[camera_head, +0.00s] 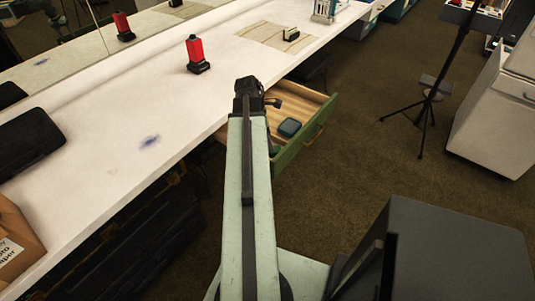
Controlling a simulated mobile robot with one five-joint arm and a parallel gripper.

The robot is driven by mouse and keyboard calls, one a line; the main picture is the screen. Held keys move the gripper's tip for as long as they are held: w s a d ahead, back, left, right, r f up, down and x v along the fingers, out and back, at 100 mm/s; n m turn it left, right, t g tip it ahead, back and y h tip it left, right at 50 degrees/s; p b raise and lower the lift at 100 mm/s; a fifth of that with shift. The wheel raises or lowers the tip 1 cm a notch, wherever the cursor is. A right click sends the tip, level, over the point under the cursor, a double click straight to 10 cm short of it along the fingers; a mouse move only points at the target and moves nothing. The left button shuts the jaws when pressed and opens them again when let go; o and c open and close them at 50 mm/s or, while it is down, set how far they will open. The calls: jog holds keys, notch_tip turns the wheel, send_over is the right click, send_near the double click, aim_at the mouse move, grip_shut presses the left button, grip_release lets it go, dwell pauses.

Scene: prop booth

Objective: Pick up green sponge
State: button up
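My arm reaches away from me, and its dark end with my gripper (250,92) is beside the counter's front edge, above the open drawer. The fingers are small and dark, and I cannot tell whether they are open or shut. A dark teal-green, flat block with rounded corners (290,128) lies in the open drawer (312,106), just right of my arm. It may be the green sponge; its material is too small to tell. It is apart from my gripper in the picture. My arm hides the drawer's left part.
The white counter (110,140) holds a red bottle with a black base (196,55) and a striped mat (262,38) with a small pale-and-dark block (290,33). The drawer's green front juts over the floor. A black tripod (430,95) stands right; carpet between is clear.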

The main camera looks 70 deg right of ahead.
jog(key=b+x, duration=0.2)
jog(key=shift+w+f+b, duration=0.15)
jog(key=shift+f+b, duration=0.2)
jog(key=shift+f, duration=0.1)
jog(key=b+x, duration=0.2)
jog(key=d+b+x, duration=0.1)
jog(key=b+x, duration=0.2)
jog(key=shift+r, duration=0.15)
grip_shut()
jog(key=shift+r+p, duration=0.1)
jog(key=shift+p, duration=0.2)
notch_tip(320, 180, up, 18)
jog(key=p, duration=1.8)
